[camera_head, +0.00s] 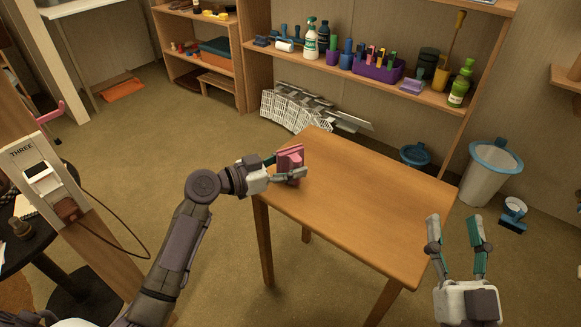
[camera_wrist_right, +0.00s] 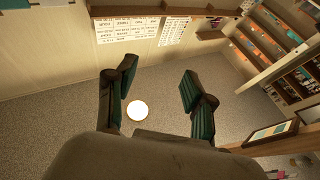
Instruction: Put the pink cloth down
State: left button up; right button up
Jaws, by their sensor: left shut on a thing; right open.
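The pink cloth (camera_head: 289,160) is a small folded bundle at the left end of the wooden table (camera_head: 358,205). My left gripper (camera_head: 286,167) is shut on it, at the table's far left corner. I cannot tell whether the cloth touches the tabletop. My right gripper (camera_head: 459,240) is open and empty, beyond the table's right edge. It also shows open in the right wrist view (camera_wrist_right: 158,90), with nothing between its fingers.
The tabletop is otherwise bare. Behind it, a shelf (camera_head: 350,75) holds bottles, a purple caddy (camera_head: 378,69) and a green spray bottle (camera_head: 461,84). A white bin (camera_head: 488,175) stands at the right.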

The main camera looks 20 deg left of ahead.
jog(key=shift+r, duration=0.15)
pick_arm(q)
jog(key=shift+f, duration=0.1)
jog(key=o, duration=1.2)
pick_arm(e)
jog(key=shift+s+r+t, duration=0.2)
jog(key=shift+r+t, duration=0.1)
jog(key=shift+w+f, duration=0.1)
